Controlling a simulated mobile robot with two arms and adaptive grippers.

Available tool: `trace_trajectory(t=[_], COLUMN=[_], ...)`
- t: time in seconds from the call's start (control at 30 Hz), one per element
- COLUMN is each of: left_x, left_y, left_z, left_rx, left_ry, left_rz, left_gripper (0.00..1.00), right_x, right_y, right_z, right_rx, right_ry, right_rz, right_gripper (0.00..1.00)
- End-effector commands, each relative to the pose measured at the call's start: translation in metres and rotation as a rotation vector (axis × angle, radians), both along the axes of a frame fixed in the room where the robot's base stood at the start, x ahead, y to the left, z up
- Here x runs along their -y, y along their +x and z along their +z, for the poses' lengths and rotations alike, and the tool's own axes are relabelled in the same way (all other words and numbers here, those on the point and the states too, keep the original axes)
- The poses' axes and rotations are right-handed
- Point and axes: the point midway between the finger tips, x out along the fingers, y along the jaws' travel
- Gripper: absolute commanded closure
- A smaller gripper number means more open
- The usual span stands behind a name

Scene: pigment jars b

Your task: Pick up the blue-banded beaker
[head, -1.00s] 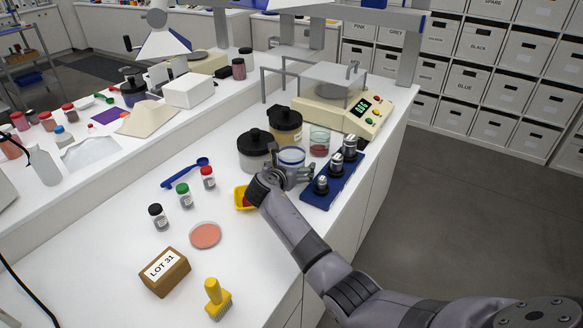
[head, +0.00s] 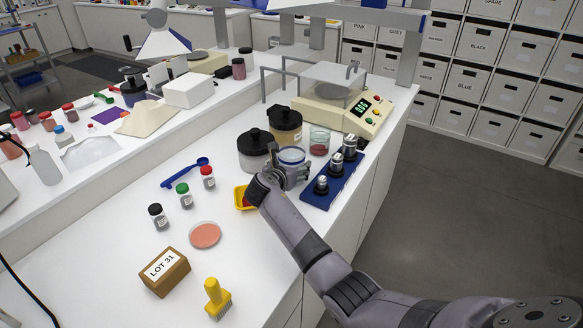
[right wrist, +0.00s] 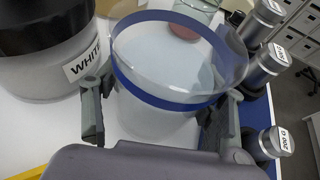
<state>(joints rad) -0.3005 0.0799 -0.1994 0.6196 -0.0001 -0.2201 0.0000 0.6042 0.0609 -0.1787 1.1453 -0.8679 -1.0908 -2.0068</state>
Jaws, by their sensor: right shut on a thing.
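The blue-banded beaker (head: 291,156) is a clear glass with a blue band near its rim. It stands upright on the white bench, in front of the jars. My right gripper (head: 290,176) is shut on it, with a finger on each side of its wall. In the right wrist view the beaker (right wrist: 170,75) fills the middle between the fingers of my right gripper (right wrist: 157,118). Its lower part is partly hidden by the gripper. I cannot tell whether its base touches the bench. My left gripper is not in view.
A black-lidded WHITE jar (head: 254,150) and an amber jar (head: 286,127) stand close behind. A beaker with red contents (head: 319,142) is at the back right. A blue weight rack (head: 327,191) stands close on the right. A yellow tray (head: 241,197) is at the left of the gripper.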

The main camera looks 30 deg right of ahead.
Motion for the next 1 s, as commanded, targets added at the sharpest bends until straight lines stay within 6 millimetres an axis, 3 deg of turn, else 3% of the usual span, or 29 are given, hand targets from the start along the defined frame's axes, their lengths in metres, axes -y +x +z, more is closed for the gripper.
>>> trace_trajectory(t=[0.33, 0.53, 0.67, 1.0], left_x=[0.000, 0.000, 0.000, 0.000], left_y=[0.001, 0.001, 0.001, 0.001], left_z=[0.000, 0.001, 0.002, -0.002], left_rx=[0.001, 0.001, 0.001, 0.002], left_ry=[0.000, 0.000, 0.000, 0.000], left_rz=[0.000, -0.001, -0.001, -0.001], left_gripper=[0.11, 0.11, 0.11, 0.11], right_x=[0.000, 0.000, 0.000, 0.001], right_y=[0.000, 0.001, 0.001, 0.001], right_z=[0.003, 0.018, 0.040, 0.123], right_rx=[0.003, 0.006, 0.008, 0.009], right_ry=[-0.001, -0.001, -0.002, -0.002], right_rz=[0.001, 0.000, 0.000, 0.000], right_gripper=[0.77, 0.77, 0.77, 0.77])
